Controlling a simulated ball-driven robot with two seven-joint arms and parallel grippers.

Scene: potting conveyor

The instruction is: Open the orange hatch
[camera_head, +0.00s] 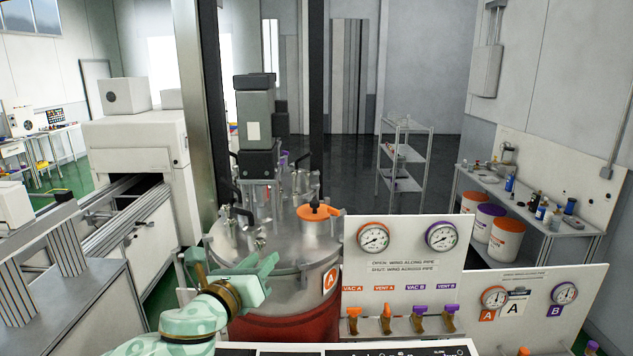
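The orange hatch (319,212) is a round cap with a dark knob, on the lid of the steel vessel (298,282) marked A. It lies flat and looks shut. A small clamp-like part sits at its right edge. My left gripper (235,264), mint green, is in front of the vessel, to the left of the hatch and nearer to me. It is apart from the hatch and no held object shows. My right gripper is not in view.
A valve panel (402,272) with gauges and orange and purple levers stands right of the vessel, close to the hatch. A grey motor unit (256,125) and pipe fittings rise from the lid behind and left. A steel post (200,110) stands farther left.

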